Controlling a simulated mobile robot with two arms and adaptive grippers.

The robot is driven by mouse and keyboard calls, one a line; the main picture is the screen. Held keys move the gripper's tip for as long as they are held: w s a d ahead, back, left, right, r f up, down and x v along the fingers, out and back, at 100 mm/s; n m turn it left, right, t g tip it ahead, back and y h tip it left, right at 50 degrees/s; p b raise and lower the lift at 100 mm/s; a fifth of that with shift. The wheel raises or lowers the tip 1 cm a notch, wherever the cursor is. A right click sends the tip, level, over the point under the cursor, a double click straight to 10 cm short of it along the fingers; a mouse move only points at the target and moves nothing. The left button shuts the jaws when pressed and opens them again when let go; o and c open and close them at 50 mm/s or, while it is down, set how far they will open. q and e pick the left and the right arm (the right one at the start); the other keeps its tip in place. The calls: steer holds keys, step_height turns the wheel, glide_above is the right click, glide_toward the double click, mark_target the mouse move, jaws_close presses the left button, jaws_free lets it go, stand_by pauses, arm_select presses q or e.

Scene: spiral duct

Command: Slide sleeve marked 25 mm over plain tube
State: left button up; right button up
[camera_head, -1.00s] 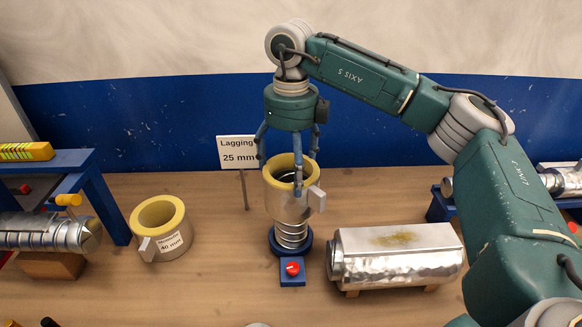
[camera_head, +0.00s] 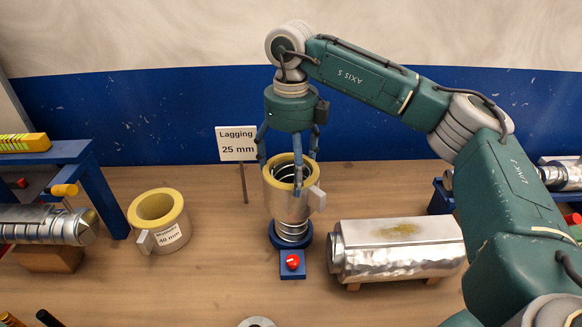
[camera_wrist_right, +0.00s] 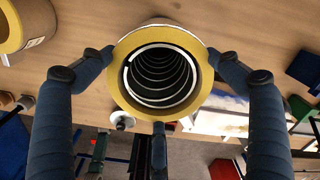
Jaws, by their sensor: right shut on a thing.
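My right gripper (camera_head: 290,170) is shut on a foil-covered sleeve (camera_head: 287,203) with a yellow insulation rim; its fingers touch the rim's outside in the right wrist view (camera_wrist_right: 160,75). The sleeve has a grey tab and is upright around the upright plain spiral tube (camera_head: 292,231). The tube's coils show below the sleeve and inside its bore in the wrist view (camera_wrist_right: 158,73). The tube stands on a round blue base (camera_head: 277,239). A sign (camera_head: 238,145) reading "Lagging 25 mm" stands just behind left. No size mark shows on the held sleeve. My left gripper is not in view.
A second yellow-rimmed sleeve marked 40 mm (camera_head: 158,236) stands to the left. A blue block with a red knob (camera_head: 292,262) sits before the base. A foil-covered duct (camera_head: 398,256) lies on wooden supports close at right. A blue rack (camera_head: 75,153) stands far left.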

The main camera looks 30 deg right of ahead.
step_height(320, 180, down, 9)
steer(key=b, duration=0.5)
steer(key=shift+b, duration=0.4)
stand_by(2.2)
steer(key=o, duration=1.4)
steer(key=shift+r, duration=0.15)
step_height(320, 180, up, 12)
